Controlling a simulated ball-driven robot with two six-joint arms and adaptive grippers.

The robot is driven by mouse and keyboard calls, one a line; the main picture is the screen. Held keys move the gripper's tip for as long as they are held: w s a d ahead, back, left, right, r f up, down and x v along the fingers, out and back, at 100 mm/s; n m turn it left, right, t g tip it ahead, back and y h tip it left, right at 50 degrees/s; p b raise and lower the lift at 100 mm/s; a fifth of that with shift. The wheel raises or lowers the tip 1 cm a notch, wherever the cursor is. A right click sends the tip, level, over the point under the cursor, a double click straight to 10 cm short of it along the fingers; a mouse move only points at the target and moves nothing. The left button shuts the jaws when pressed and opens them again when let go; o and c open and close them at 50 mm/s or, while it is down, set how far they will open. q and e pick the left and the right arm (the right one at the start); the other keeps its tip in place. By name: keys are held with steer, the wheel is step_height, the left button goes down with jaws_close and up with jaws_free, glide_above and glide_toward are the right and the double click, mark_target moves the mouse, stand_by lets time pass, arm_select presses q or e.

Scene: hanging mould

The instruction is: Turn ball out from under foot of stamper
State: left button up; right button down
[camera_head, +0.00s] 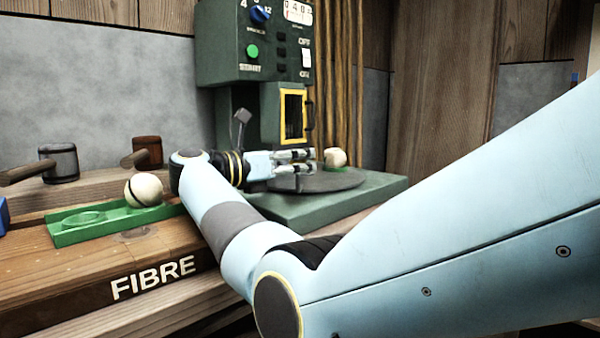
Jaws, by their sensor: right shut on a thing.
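The green stamper (245,45) stands at the back with a dial, a green start button and a yellow-framed window. In front of it a dark round turntable (335,181) lies on a green base (378,195). A cream ball (335,157) sits in a green ring at the turntable's back right side. My right gripper (305,160) is low over the turntable, left of the ball, and its fingers look apart from it. It is shut on a part of the turntable that its fingers mostly hide. The stamper's foot cannot be made out. My left gripper is not in view.
A green tray (68,236) with a second cream ball (144,190) lies on the wooden bench marked FIBRE (152,277). A grey mallet (60,162) and a brown mallet (147,151) lie behind it. My right arm fills the lower right.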

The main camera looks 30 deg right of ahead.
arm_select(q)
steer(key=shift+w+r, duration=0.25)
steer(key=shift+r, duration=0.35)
arm_select(e)
steer(key=shift+a+f, duration=0.3)
steer(key=shift+a, duration=0.1)
steer(key=c, duration=1.3)
jaws_free()
steer(key=shift+a+r, duration=0.1)
steer(key=shift+a, duration=0.1)
steer(key=shift+o, duration=1.2)
steer(key=shift+w+a, duration=0.15)
steer(key=shift+a, duration=0.05)
steer(key=shift+o, duration=0.7)
steer(key=shift+r, duration=0.1)
steer(key=shift+d, duration=0.2)
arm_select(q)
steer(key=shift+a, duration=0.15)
